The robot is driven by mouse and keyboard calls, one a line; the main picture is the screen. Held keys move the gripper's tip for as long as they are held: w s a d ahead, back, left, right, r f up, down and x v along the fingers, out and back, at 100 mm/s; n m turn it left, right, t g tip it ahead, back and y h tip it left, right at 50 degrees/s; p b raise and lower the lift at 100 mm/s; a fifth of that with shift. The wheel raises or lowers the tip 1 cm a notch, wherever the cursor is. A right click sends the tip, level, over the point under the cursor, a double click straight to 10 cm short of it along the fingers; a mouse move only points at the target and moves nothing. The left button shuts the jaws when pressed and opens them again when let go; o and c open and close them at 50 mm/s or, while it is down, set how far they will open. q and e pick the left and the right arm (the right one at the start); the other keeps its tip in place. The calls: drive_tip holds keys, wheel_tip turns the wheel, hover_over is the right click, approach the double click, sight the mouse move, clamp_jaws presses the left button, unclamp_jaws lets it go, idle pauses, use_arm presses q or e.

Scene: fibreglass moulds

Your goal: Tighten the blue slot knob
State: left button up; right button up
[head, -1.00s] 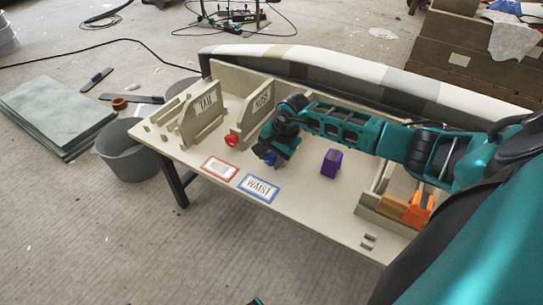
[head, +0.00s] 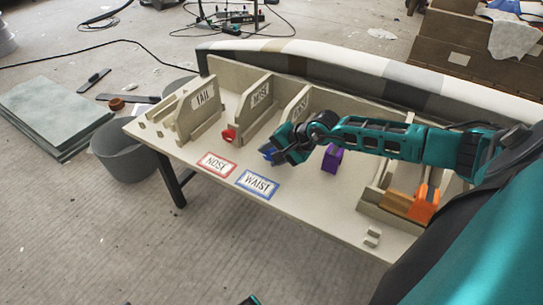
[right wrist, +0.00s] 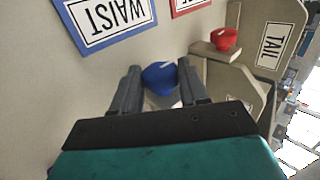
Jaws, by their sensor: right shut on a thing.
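The blue slot knob (right wrist: 160,77) is round and sits between the two grey fingers of my right gripper (right wrist: 160,90) in the right wrist view. The fingers touch it on both sides and are shut on it. In the head view, the blue knob (head: 268,152) shows in part behind my right gripper (head: 276,158), at the front of the slot whose upright board (head: 298,108) is partly hidden by my arm. A blue-framed WAIST card (head: 258,184) lies on the table just in front.
A red knob (head: 229,135) stands to the left, by the NOSE board (head: 261,95) and the TAIL board (head: 202,97). A purple block (head: 332,158) stands right of my gripper. An orange item (head: 424,203) sits at the table's right end.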

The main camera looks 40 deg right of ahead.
drive_tip(key=shift+s+f+t+y, duration=0.15)
drive_tip(key=shift+t+y, duration=0.15)
drive_tip(key=shift+t, duration=0.7)
drive_tip(key=o, duration=1.1)
drive_tip(key=shift+c, duration=0.2)
